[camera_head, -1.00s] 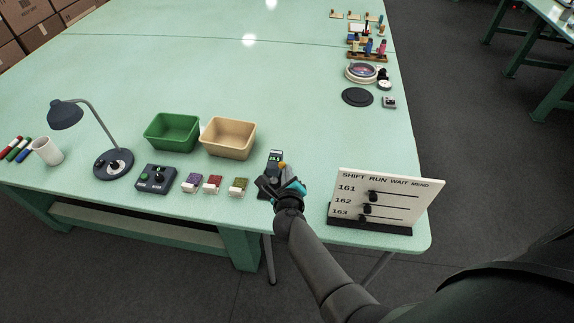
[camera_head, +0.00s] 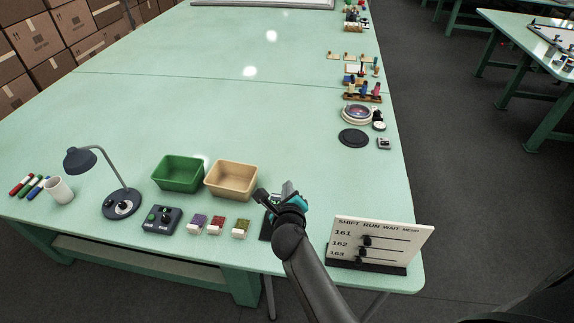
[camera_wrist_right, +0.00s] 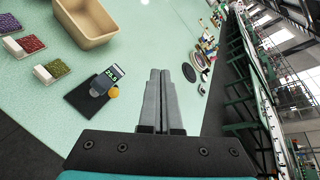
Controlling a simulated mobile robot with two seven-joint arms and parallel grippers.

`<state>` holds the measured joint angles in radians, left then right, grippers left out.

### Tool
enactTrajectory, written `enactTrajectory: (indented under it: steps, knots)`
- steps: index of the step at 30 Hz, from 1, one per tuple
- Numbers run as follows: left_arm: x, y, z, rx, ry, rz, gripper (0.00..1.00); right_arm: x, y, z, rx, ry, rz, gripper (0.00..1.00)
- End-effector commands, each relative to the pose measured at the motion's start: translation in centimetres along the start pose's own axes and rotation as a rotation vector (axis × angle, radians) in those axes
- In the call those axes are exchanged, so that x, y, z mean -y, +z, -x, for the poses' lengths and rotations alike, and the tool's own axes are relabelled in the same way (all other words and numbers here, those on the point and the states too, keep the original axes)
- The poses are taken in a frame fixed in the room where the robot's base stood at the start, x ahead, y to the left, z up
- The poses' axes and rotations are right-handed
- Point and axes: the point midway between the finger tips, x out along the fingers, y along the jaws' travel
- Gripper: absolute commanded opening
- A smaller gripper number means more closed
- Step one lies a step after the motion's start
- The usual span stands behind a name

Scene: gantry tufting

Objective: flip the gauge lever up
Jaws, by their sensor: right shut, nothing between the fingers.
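The gauge (camera_wrist_right: 100,88) stands on a dark base plate at the near edge of the table. In the right wrist view it shows a small lit display and a lever with an orange ball knob (camera_wrist_right: 114,92) at its side. In the head view my right gripper (camera_head: 275,192) hides most of the gauge, and only part of its dark base (camera_head: 265,230) shows. My right gripper's fingers (camera_wrist_right: 160,74) are together and empty. In the wrist view they are to the right of the knob, apart from it in the picture. My left gripper is not in view.
A tan bin (camera_head: 232,180) and a green bin (camera_head: 178,173) stand left of the gauge. Three small sample boxes (camera_head: 218,226) and a control box (camera_head: 161,219) line the near edge. A white slider board (camera_head: 383,240) stands to the right.

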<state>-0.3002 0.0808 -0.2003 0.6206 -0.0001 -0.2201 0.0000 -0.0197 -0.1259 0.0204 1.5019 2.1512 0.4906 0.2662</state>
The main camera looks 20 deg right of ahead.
Motion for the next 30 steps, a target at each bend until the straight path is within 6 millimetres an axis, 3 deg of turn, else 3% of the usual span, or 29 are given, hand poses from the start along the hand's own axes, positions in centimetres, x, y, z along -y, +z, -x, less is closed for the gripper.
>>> enactTrajectory:
  steps: [13,30]
  knots:
    - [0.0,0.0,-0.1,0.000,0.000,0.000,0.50,3.5,4.4,2.4,0.002,0.003,0.001,0.00]
    - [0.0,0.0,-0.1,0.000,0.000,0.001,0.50,4.0,5.0,2.8,0.001,0.006,0.001,0.00]
